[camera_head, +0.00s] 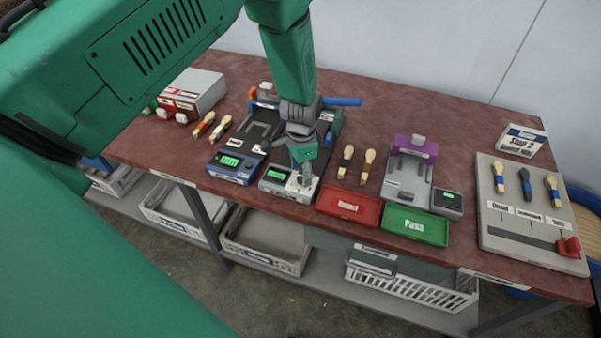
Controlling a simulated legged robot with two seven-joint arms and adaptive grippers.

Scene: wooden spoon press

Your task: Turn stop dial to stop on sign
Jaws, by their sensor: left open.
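My left gripper (303,176) points down over the front of a grey control box (274,187) with a green display. Its fingers are small here and hide part of the box top. I cannot make out the stop dial; it may be under the fingers, and I cannot tell whether they touch it. A white sign (521,141) stands at the back right; its text looks like "Stop 2" but is small. My right gripper is not in view.
A blue box (233,167) with a display stands left of the grey one. Red (348,206) and green (415,226) trays lie to the right. Several wooden spoons, a purple-topped press (412,150) and a grey panel (530,222) share the table. Bins sit below.

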